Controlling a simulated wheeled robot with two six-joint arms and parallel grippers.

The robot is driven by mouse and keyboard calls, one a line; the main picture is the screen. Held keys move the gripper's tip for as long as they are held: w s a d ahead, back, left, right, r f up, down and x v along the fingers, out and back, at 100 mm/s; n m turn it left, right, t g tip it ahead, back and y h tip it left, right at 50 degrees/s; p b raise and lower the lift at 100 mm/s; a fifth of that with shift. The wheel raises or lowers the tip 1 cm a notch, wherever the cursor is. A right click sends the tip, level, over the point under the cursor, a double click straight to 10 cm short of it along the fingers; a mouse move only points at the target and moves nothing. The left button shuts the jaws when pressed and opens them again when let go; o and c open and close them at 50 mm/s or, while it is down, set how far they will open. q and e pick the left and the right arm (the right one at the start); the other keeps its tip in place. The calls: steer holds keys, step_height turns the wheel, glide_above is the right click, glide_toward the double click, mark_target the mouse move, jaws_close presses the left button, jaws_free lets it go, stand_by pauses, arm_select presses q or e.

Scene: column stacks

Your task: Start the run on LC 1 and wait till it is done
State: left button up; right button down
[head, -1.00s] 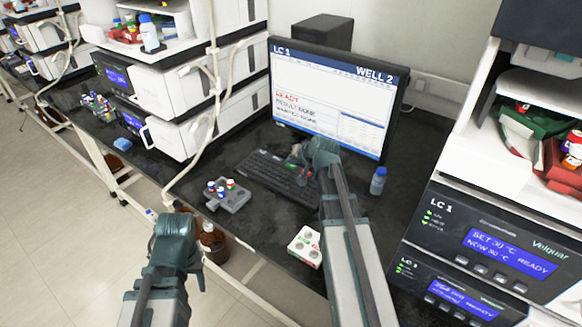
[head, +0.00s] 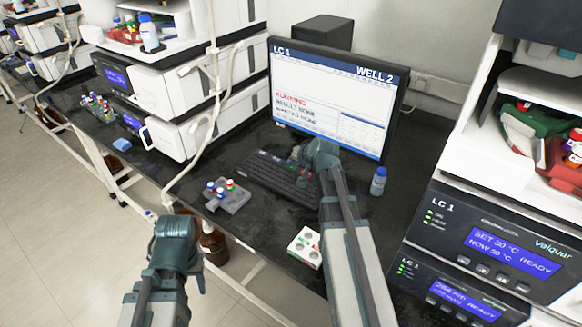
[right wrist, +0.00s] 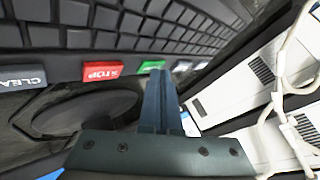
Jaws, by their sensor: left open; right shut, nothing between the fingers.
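The LC 1 monitor (head: 330,100) shows "LC 1", "WELL 2" and a red status line that looks like "RUNNING", with result lines below. The black keyboard (head: 275,178) lies in front of it.
A grey rack with capped vials (head: 228,195) and a white block (head: 305,246) stand on the bench. A blue-capped bottle (head: 379,181) is right of the monitor. The LC 1 unit (head: 490,245) at right reads READY. A brown bottle (head: 213,243) stands below the bench edge.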

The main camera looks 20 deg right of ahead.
mark_target(292, 169)
steer(key=shift+r, duration=0.1)
stand_by(0.3)
steer(key=shift+r+p, duration=0.7)
steer(key=shift+p, duration=0.2)
step_height(292, 169, up, 5)
steer(key=p, duration=0.5)
steer(key=shift+r, duration=0.1)
